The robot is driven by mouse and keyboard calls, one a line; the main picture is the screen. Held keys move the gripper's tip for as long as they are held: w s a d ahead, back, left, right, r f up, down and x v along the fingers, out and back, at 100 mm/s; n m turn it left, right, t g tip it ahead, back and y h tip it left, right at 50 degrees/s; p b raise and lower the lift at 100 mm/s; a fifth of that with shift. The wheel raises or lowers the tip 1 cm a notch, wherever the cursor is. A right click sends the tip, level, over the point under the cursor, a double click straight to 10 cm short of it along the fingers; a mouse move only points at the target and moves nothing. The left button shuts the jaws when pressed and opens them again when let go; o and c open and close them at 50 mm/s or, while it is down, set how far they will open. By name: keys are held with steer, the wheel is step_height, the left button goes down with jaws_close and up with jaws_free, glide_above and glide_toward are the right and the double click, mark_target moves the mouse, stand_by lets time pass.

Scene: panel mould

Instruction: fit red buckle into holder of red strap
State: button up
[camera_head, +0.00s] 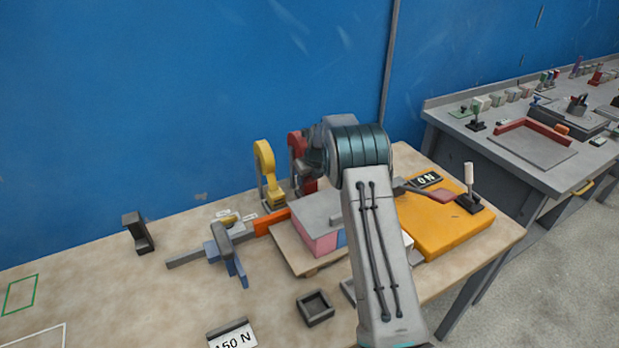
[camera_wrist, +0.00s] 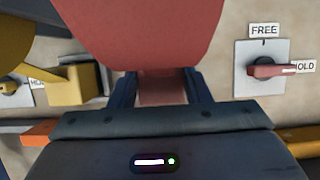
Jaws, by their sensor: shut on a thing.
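A large red curved part (camera_wrist: 140,35) fills the top middle of the wrist view. My gripper (camera_wrist: 163,80) is shut on its narrower red lower end, with one dark finger on each side. I take this to be the red buckle, but its full shape is cut off. In the head view a red part (camera_head: 297,150) stands upright beside my gripper (camera_head: 313,165), partly hidden by my wrist. A red-levered switch (camera_wrist: 262,70) with FREE and HOLD labels is at the right in the wrist view, its lever pointing toward HOLD. A separate holder for the red strap cannot be made out.
A yellow curved part (camera_head: 264,165) stands just left of the red one. A clamp (camera_head: 228,255) with an orange bar, a pink and grey block (camera_head: 318,225) and a yellow-orange panel (camera_head: 450,225) crowd the table. A small dark tray (camera_head: 315,308) is in front.

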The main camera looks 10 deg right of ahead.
steer(key=shift+f, duration=0.4)
steer(key=shift+d, duration=0.25)
steer(key=shift+a+f, duration=0.1)
steer(key=shift+f, duration=0.05)
steer(key=o, duration=1)
steer(key=shift+o, duration=0.2)
